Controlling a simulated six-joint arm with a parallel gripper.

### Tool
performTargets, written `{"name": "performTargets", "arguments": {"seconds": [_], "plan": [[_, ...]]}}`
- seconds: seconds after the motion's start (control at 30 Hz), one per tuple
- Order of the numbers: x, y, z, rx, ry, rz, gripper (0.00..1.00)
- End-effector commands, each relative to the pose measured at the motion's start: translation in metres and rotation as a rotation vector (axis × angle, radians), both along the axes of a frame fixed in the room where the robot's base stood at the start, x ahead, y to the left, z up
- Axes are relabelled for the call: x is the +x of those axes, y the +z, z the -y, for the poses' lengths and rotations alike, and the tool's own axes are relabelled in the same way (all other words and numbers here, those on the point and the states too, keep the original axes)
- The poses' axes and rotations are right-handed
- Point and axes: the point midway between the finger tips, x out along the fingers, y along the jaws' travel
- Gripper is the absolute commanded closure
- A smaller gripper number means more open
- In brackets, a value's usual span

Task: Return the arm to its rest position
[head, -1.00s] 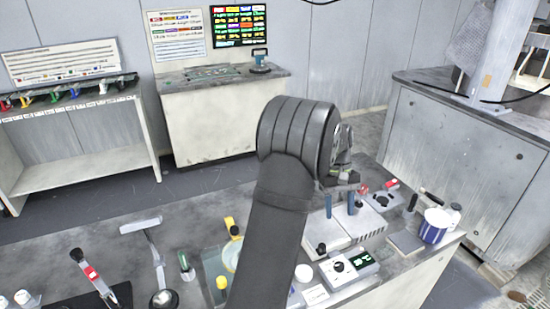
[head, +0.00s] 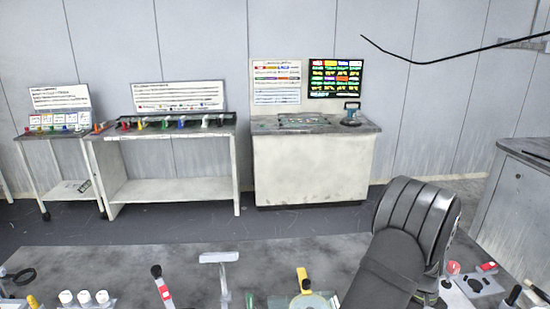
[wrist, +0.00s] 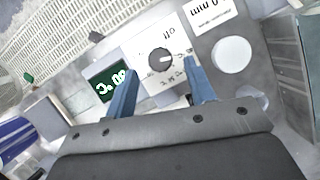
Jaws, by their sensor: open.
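My gripper (wrist: 160,82) shows in the wrist view as two blue fingers, apart, with nothing between them. I cannot tell the exact gap between the fingers and the box. In the head view my arm rises from the bottom edge at the right, over the front bench (head: 150,250). The fingers are not visible there; they are hidden by the arm or cut off by the frame.
Along the front bench's near edge stand a red-banded black handle (head: 162,287), a grey T-shaped tool (head: 220,258), several white caps (head: 84,297) and a yellow-topped item (head: 303,280). Floor separates the bench from the back tables (head: 170,190).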

Motion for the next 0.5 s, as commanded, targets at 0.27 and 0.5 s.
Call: {"name": "performTargets", "arguments": {"seconds": [0.27, 0.5], "plan": [[-0.011, -0.027, -0.003, 0.0, 0.0, 0.0, 0.5], [-0.012, -0.03, -0.003, -0.001, 0.001, 0.0, 0.5]]}}
